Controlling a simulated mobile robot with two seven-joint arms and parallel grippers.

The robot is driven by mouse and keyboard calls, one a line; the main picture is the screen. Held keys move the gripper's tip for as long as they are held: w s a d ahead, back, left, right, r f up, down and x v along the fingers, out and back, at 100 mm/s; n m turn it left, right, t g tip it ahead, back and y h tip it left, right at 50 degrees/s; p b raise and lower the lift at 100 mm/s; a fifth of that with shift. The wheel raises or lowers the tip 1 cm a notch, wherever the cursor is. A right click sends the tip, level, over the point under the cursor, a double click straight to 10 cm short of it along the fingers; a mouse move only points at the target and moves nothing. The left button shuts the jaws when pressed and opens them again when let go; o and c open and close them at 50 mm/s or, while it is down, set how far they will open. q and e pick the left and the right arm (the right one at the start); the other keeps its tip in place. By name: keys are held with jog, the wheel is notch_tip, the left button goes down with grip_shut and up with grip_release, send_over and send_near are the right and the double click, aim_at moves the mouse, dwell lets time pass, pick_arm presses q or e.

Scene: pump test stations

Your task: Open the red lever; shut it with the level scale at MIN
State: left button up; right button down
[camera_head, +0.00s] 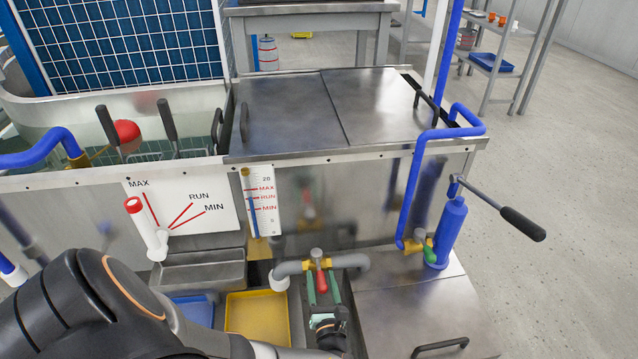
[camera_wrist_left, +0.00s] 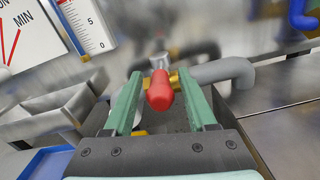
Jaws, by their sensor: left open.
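The red lever (camera_head: 321,281) sits on a brass valve in a grey pipe at the foot of the tank and points across the pipe towards me. In the left wrist view the red lever (camera_wrist_left: 159,92) lies between the two green fingers of my left gripper (camera_wrist_left: 160,88), with gaps on both sides. The gripper (camera_head: 322,287) is open around it in the head view. My right gripper is out of view.
A white handle with a red end (camera_head: 134,206) stands left, by a MAX/RUN/MIN plate (camera_head: 184,208). A yellow tray (camera_head: 258,318) and blue tray (camera_head: 195,310) lie below. A blue hand pump (camera_head: 449,230) with a black-gripped handle stands right of the valve.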

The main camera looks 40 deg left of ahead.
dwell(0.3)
pick_arm(q)
grip_shut()
dwell(0.3)
dwell(1.0)
